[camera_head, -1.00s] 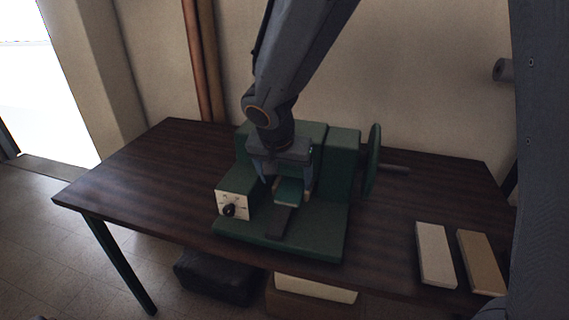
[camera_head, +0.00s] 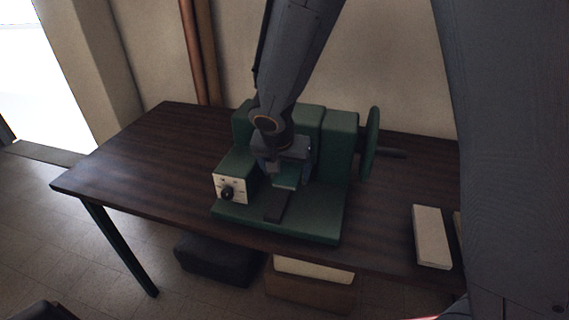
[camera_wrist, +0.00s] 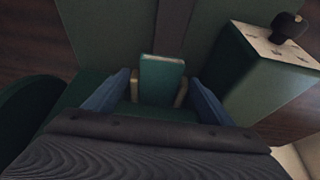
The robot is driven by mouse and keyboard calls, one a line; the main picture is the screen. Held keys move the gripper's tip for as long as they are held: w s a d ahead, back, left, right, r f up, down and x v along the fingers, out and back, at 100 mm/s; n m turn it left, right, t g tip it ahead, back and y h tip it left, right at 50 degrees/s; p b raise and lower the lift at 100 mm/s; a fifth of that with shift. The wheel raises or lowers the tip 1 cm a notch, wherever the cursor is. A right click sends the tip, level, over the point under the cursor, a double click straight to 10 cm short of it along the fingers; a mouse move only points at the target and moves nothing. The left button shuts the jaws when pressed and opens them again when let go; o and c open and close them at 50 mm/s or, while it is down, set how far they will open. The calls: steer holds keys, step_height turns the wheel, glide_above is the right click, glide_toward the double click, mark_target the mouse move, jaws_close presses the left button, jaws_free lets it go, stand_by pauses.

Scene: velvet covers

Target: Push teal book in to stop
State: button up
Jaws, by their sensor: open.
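The teal book (camera_head: 287,183) lies in the middle of the green machine (camera_head: 318,222), in front of its upright back part and partly hidden by my gripper in the head view. In the wrist view the teal book (camera_wrist: 161,78) shows between my fingers, with pale strips along its sides. My gripper (camera_head: 287,175) is over the machine at the book. In the wrist view its two blue-grey fingers (camera_wrist: 165,88) stand apart on either side of the book, with gaps. Whether the book touches a stop is hidden.
A cream panel with a black knob (camera_head: 228,192) is left of the book. A green handwheel (camera_head: 371,145) stands at the right. A pale block (camera_head: 432,237) lies on the dark wooden table (camera_head: 150,165); its left side is clear. Boxes sit below.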

steer(key=shift+w+f, duration=0.25)
steer(key=shift+f, duration=0.45)
steer(key=shift+c, duration=0.6)
steer(key=c, duration=1.1)
steer(key=o, duration=1.2)
steer(key=shift+v, duration=3.95)
